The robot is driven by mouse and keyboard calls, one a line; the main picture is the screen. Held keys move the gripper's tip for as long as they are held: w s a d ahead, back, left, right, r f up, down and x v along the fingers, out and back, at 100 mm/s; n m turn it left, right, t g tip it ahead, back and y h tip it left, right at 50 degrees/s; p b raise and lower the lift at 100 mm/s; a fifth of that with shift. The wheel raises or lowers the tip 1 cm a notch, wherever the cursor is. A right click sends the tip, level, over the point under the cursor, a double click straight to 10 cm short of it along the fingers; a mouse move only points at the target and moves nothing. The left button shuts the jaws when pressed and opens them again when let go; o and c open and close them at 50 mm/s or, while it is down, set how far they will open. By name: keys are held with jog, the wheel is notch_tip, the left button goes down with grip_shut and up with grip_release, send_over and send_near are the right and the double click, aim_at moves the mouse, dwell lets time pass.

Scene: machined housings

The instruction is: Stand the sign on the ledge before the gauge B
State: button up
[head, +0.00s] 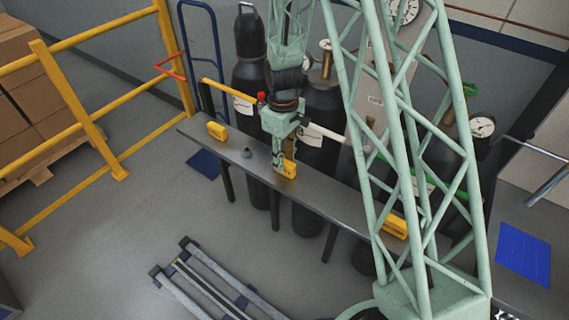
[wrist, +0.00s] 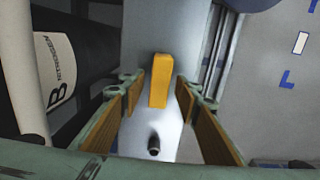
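A yellow sign (head: 290,169) is at my gripper on the grey ledge (head: 258,165). In the wrist view the sign (wrist: 160,82) appears upright between my fingers, with a gap visible on each side. My gripper (head: 283,163) is open and low over the ledge; its brown-padded fingers also show in the wrist view (wrist: 160,98). A dark cylinder (wrist: 75,80) with a label reading B stands to the left in the wrist view. A small round gauge (head: 325,45) tops a brass stem above the cylinders; I cannot read its letter.
Another yellow block (head: 217,131) is on the ledge's left end, and a yellow sign (head: 394,226) is farther right, partly behind green lattice. A dark knob (head: 247,153) stands left of my gripper. Gas cylinders (head: 322,110) line the back. A yellow railing (head: 80,115) is at left.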

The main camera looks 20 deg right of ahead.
notch_tip(320, 180, up, 8)
jog(key=shift+w+f+p, duration=0.1)
jog(key=shift+p, duration=0.4)
jog(key=shift+r, duration=0.5)
jog(key=shift+r, duration=0.1)
jog(key=s+r+m+t, duration=0.1)
jog(key=s+r, duration=0.4)
jog(key=r, duration=0.4)
jog(key=s+r+m, duration=0.2)
jog(key=s+r, duration=0.4)
jog(key=r, duration=0.3)
jog(key=s+r+m+t, duration=0.1)
jog(key=s+r, duration=0.4)
jog(key=r, duration=0.4)
jog(key=s+r+m+t, duration=0.1)
jog(key=s+r, duration=0.3)
jog(key=s, duration=0.8)
jog(key=s+r+m+t, duration=0.1)
jog(key=s+r, duration=0.4)
jog(key=s, duration=0.7)
jog(key=shift+m, duration=0.8)
